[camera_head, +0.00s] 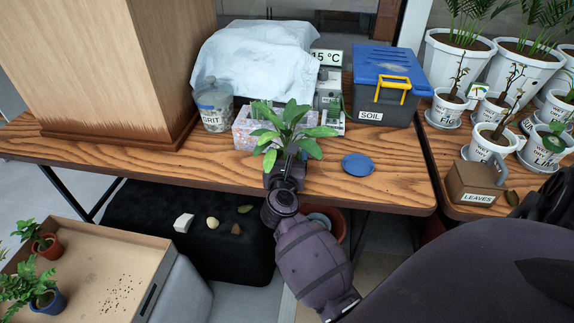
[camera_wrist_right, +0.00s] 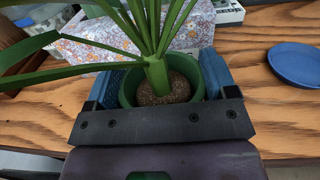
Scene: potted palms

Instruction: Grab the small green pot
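The small green pot (camera_wrist_right: 128,92), with brown soil and a long-leaved plant, sits between the blue-padded fingers of my right gripper (camera_wrist_right: 165,82) in the right wrist view. The fingers press against the pot on both sides, so the gripper looks shut on it. In the head view the plant (camera_head: 288,130) rises above my right gripper (camera_head: 285,172) near the table's front edge. The pot itself is hidden there by the gripper. I cannot tell whether its base touches the table. My left gripper is not in view.
Behind the plant stand a patterned box (camera_head: 243,130), a GRIT jar (camera_head: 214,106) and a SOIL box (camera_head: 385,85). A blue saucer (camera_head: 357,164) lies to the right on the wooden table (camera_head: 400,185). A tray (camera_head: 140,250) with potted plants is lower left.

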